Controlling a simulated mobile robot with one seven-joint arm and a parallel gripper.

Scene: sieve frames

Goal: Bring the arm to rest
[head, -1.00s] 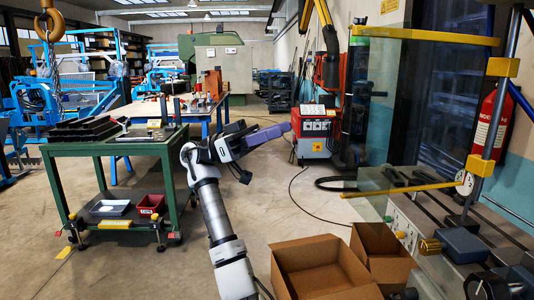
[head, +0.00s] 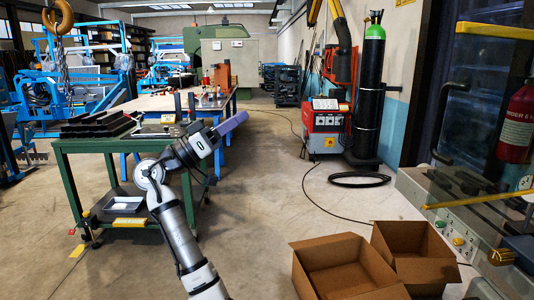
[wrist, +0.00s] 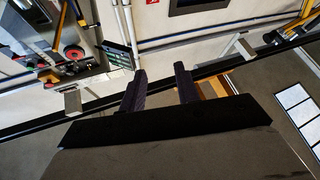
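My arm rises from the bottom of the head view, bent at the elbow. My gripper (head: 232,123) points up and to the right, with purple-tinted fingers, in front of the workbenches. In the wrist view my gripper (wrist: 160,86) shows two dark fingers standing apart with nothing between them. It is clear of any surface that I can see. The wrist camera looks toward a wall and ceiling area, with the room tilted.
A green-framed table (head: 75,148) with dark parts on top stands left of my arm, close to it. Two open cardboard boxes (head: 345,246) lie at lower right. A red machine (head: 325,130) and a black gas cylinder (head: 369,110) stand farther back. The middle floor is clear.

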